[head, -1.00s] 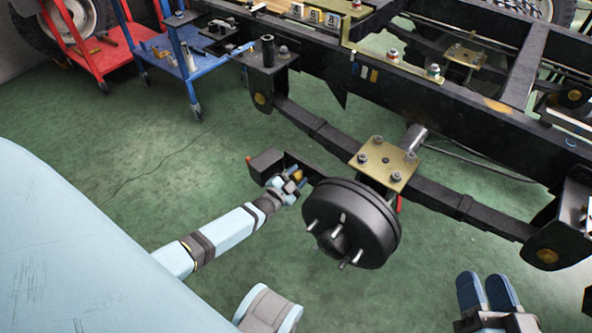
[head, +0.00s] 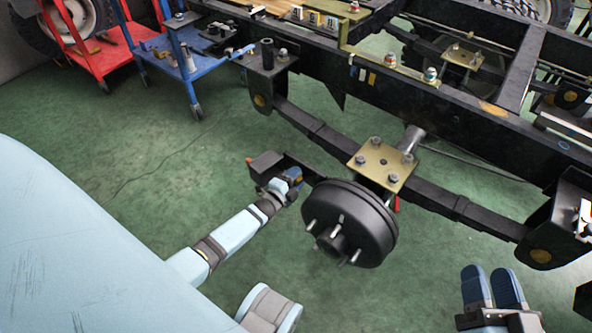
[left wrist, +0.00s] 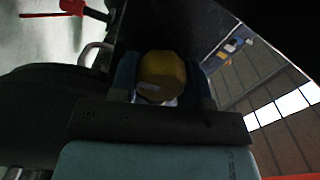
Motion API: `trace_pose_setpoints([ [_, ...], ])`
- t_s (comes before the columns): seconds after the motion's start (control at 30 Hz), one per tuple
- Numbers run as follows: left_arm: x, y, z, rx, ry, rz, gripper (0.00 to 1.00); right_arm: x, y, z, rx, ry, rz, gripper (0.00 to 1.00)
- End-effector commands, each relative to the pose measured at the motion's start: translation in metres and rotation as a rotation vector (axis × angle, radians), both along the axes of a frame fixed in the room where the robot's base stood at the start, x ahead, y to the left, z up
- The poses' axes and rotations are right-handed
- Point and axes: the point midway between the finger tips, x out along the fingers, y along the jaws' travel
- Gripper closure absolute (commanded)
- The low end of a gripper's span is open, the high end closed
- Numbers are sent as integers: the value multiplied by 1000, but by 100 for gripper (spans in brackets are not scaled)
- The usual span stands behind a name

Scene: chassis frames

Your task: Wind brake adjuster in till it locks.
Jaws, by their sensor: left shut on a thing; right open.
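The black brake drum (head: 350,222) with its wheel studs hangs at the axle end in the head view. A dark arm with a boxy end (head: 264,164) stands to its left. My left gripper (head: 291,178) is at this arm, just left of the drum. In the left wrist view its blue fingers are on both sides of a brass-yellow hexagonal brake adjuster (left wrist: 162,72), shut on it. In the head view the adjuster is hidden by the gripper. My right gripper (head: 490,288) is open and empty at the lower right, away from the drum.
The black chassis rail (head: 420,105) and leaf spring (head: 325,130) run behind the drum, with a gold plate (head: 382,165) above the axle. A blue cart (head: 170,65) and a red cart (head: 95,60) stand at the upper left. Green floor (head: 130,150) is clear at left.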

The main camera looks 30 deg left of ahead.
Motion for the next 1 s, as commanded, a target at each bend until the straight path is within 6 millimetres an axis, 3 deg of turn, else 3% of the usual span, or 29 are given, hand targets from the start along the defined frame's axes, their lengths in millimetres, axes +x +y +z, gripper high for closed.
trace_pose_setpoints([
  [0.4,0,0,0,7,0,0,80,0,0,0,0,-1,0,57],
  [0.43,0,0,-1,7,0,0,55,0,0,0,0,-1,0,57],
  [0.53,0,0,0,7,0,0,32,0,0,0,0,-1,0,57],
  [0.83,-2,0,0,6,0,0,31,0,0,0,1,1,-1,57],
  [1.0,-20,1,1,6,3,0,31,0,-1,11,10,-21,-7,57],
])
